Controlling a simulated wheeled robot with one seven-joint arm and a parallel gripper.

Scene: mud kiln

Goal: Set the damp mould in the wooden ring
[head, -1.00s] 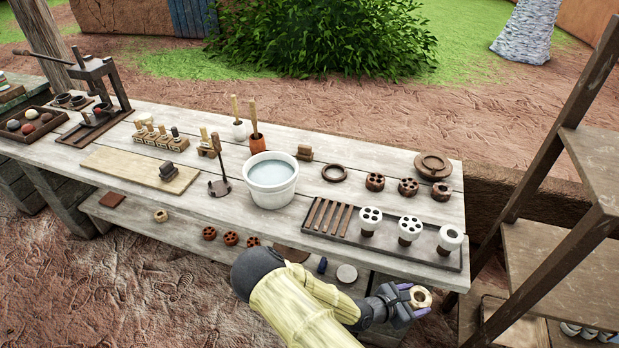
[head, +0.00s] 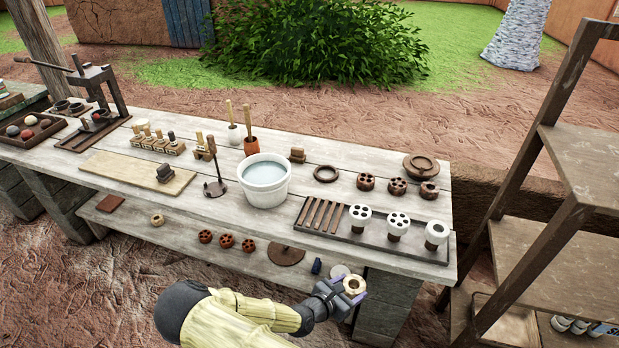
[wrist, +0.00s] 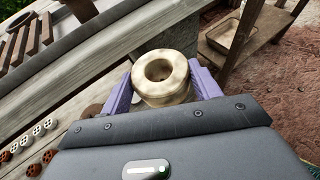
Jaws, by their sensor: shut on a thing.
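My gripper (head: 342,293) is shut on a cream, thick-walled round mould (head: 354,287) with a hole through its middle. In the wrist view the purple fingers hold the mould (wrist: 160,75) from both sides, with its open top facing the camera. I cannot tell from its look whether it is damp. It is held in front of the table, below the level of the top and clear of the front edge.
The white bucket (head: 264,190) of water stands mid-table. A dark slatted rack (head: 385,240) with white holed moulds (head: 437,231) lies along the front edge. Several brown moulds (head: 397,187) stand behind it. A wooden shelf unit (head: 575,160) rises at the right. A lower shelf (head: 180,232) holds several pieces.

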